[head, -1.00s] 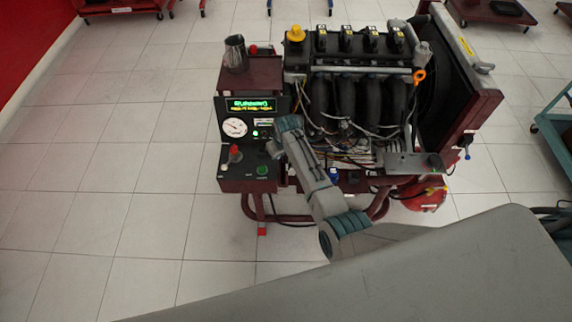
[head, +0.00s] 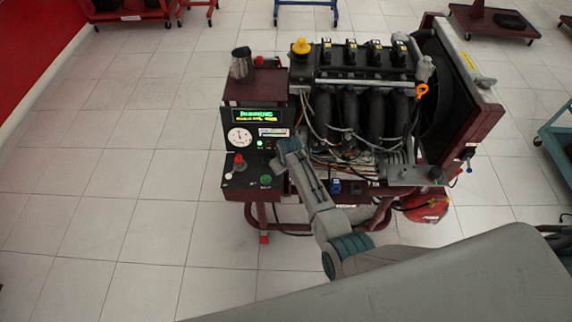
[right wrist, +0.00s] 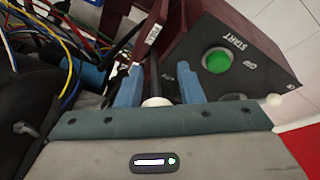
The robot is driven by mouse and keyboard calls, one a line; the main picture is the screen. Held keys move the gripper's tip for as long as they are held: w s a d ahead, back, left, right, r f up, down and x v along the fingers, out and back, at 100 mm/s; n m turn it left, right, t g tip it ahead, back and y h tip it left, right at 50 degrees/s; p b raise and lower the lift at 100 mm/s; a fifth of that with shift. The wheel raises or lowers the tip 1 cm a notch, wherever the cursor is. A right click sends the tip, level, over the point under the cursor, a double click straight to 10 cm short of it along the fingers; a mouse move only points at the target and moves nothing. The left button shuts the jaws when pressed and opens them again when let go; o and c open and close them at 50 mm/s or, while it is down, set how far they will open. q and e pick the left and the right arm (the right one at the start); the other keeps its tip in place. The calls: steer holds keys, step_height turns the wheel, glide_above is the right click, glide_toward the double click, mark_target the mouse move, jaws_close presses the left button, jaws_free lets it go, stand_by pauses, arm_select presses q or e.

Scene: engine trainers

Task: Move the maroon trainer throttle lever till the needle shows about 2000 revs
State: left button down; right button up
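The maroon trainer (head: 255,87) carries an engine and a control panel. Its round white dial (head: 239,137) faces me, but the needle's reading is too small to tell. The lit display (head: 257,116) reads RUNNING. My right gripper (head: 283,160) is low at the panel's right side. In the right wrist view its two blue fingers (right wrist: 159,85) stand apart, one on each side of a white round knob (right wrist: 155,102) on a dark rod, which looks like the throttle lever. I see gaps beside the knob; the lever is hidden in the head view. My left gripper is out of view.
A green START button (right wrist: 216,60) and a red knob (head: 239,162) sit on the panel's lower box. Loose wires (right wrist: 65,50) run close to the fingers. A metal jug (head: 240,64) stands on top. Tiled floor at the left is clear.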

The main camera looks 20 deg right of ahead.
steer(key=shift+o, duration=0.8)
steer(key=shift+r, duration=0.6)
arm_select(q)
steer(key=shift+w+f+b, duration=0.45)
arm_select(e)
steer(key=v, duration=0.9)
steer(key=shift+s+r, duration=0.25)
steer(key=shift+r, duration=0.05)
